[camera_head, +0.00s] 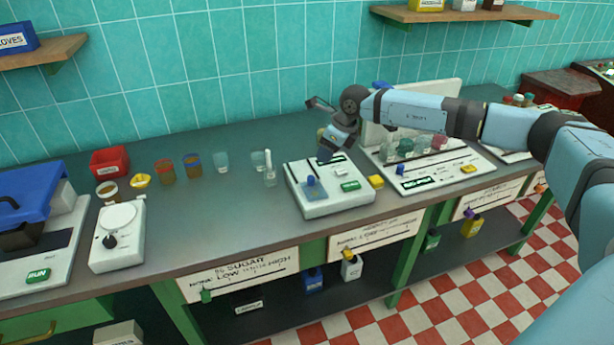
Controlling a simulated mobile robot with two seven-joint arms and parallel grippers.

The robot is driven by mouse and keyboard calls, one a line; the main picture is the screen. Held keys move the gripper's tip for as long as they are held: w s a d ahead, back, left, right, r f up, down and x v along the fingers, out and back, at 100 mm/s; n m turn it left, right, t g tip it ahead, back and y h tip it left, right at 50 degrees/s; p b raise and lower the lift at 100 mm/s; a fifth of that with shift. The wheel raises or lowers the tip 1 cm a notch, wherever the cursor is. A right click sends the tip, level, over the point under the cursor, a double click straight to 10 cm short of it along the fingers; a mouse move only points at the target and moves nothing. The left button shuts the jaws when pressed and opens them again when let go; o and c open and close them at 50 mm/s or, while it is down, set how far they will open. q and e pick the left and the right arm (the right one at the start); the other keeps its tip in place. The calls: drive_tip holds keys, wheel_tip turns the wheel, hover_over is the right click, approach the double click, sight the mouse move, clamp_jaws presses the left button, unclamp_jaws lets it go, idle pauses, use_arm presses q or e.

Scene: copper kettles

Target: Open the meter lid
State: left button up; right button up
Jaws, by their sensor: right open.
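A white meter (335,204) stands on the grey counter in the middle of the head view. It has a green button (350,186) and a small blue-grey piece (313,189) on its top left, which looks like the lid. I cannot tell for sure whether this piece lies flat or is tilted. My right gripper (326,153) is open and points down over the meter's back edge, just behind and above the blue-grey piece. I cannot see whether it touches the meter. My left gripper is not in view.
To the right stands a larger white device (425,170) with several jars and a raised back panel. To the left are glass cups (221,162), a red bin (109,161) and a white scale (118,238). The counter's front middle is clear.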

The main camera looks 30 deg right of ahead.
sight(312, 178)
drive_tip(key=x, duration=1.1)
drive_tip(key=shift+w+a+f+p, duration=0.2)
drive_tip(key=shift+f+p, duration=0.1)
drive_tip(key=shift+p, duration=0.1)
drive_tip(key=shift+s, duration=0.1)
drive_tip(key=shift+c, duration=0.3)
